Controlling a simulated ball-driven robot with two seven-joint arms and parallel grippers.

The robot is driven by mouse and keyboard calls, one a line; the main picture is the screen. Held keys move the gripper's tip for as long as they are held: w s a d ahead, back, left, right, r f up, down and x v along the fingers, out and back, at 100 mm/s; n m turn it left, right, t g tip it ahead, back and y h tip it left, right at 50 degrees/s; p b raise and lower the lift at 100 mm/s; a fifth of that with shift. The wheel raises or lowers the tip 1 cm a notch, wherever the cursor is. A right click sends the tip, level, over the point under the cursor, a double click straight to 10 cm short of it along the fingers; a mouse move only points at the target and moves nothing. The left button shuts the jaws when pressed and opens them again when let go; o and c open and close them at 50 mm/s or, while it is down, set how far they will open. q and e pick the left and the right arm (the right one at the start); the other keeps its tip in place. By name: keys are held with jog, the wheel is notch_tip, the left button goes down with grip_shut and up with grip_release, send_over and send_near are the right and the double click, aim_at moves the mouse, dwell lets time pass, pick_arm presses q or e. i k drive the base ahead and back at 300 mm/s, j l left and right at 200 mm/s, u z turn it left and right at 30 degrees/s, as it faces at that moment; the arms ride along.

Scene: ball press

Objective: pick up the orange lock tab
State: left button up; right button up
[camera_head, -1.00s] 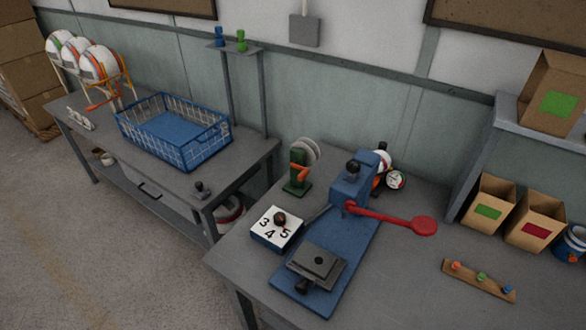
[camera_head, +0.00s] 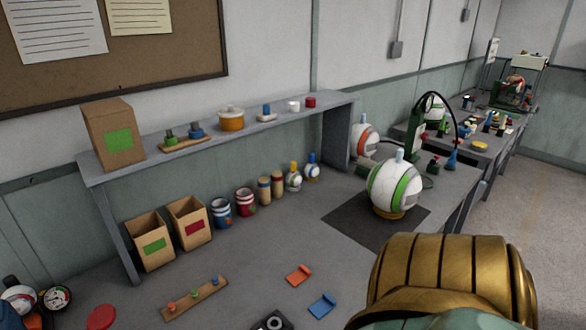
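An orange tab (camera_head: 299,274), a small flat piece with a raised end, lies on the grey bench near the lower middle of the head view. A similar blue tab (camera_head: 322,305) lies just in front of it and to the right. Nothing touches the orange tab. Neither of my grippers shows. A gold and green part of my own arm fills the lower right corner and hides the bench behind it.
A wooden strip (camera_head: 195,298) with coloured pegs lies left of the tabs. A dark block (camera_head: 272,322) is at the bottom edge. A white-green ball (camera_head: 394,188) stands on a dark mat (camera_head: 345,219). Cardboard bins (camera_head: 150,240) and cans line the back under a shelf (camera_head: 225,137).

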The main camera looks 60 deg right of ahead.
aim_at(302, 273)
jog(key=z, duration=1.95)
jog(key=u, duration=0.35)
jog(key=l+u, duration=0.15)
jog(key=u, duration=0.25)
jog(key=l+u, duration=0.15)
jog(key=u, duration=0.2)
jog(key=l+u, duration=0.35)
jog(key=l, duration=0.2)
jog(key=l+u, duration=0.35)
jog(key=l, duration=0.2)
jog(key=k+l+u, duration=0.15)
jog(key=l+u, duration=0.15)
jog(key=l, duration=0.25)
